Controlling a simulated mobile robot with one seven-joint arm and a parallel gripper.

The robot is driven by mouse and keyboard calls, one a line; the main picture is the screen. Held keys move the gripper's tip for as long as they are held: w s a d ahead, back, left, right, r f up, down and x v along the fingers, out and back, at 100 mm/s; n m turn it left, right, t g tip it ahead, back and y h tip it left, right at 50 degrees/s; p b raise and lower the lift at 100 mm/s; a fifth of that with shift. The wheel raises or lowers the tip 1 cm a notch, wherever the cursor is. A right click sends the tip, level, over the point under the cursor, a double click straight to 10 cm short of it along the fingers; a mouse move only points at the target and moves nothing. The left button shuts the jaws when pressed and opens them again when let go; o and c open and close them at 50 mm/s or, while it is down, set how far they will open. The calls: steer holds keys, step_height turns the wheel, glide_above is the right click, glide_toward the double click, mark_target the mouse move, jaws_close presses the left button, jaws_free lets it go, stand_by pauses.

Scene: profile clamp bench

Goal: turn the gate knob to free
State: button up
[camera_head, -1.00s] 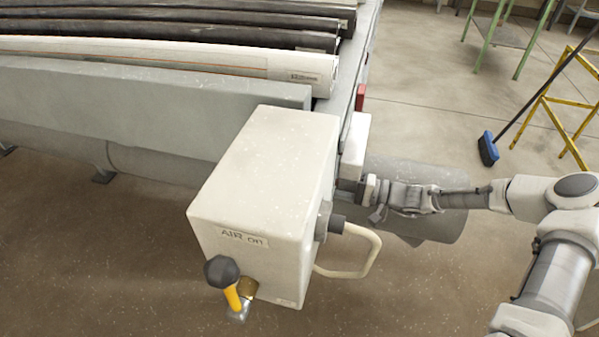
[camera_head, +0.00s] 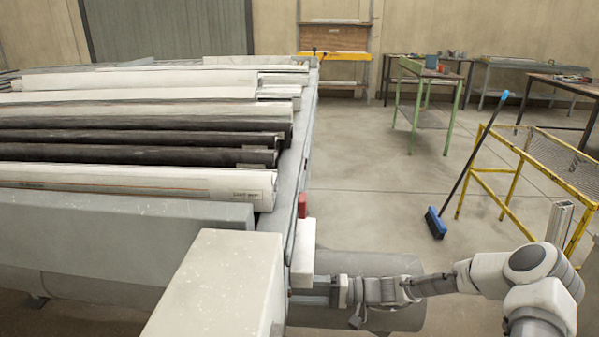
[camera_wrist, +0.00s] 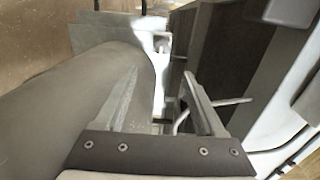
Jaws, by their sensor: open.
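I cannot make out the gate knob in either view. A white box (camera_head: 303,254) is fixed on the right side of the bench (camera_head: 284,196), with a small red block (camera_head: 302,205) just beyond it. My gripper (camera_head: 304,291) points left at the bench side, close below the white box; whether it touches anything is unclear. In the wrist view my gripper (camera_wrist: 161,74) has its two fingers spread apart, with nothing visibly held between them. A large grey cylinder (camera_wrist: 75,112) lies on the left there, and a bright, washed-out patch behind the fingertips hides detail.
A pale control box (camera_head: 222,283) stands at the bench's near corner. Long white and black profiles (camera_head: 140,179) lie on the bench. A grey cylinder (camera_head: 385,264) lies behind my forearm. A blue broom (camera_head: 436,223) leans by a yellow frame (camera_head: 515,180). Floor between is open.

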steer(key=s+d+r+t+h, duration=0.1)
steer(key=s+d+r+h, duration=0.45)
steer(key=s+r, duration=0.25)
steer(key=s+d+r+t+h, duration=0.2)
steer(key=s+d+r+h, duration=0.2)
steer(key=s+r+h, duration=0.35)
steer(key=s+d+r+t+h, duration=0.1)
steer(key=s+d+r+h, duration=0.4)
steer(key=s+r, duration=0.45)
step_height(320, 180, up, 19)
steer(key=p, duration=2)
steer(key=shift+s+d+r+t, duration=0.15)
steer(key=shift+s+t, duration=0.15)
steer(key=shift+s, duration=0.1)
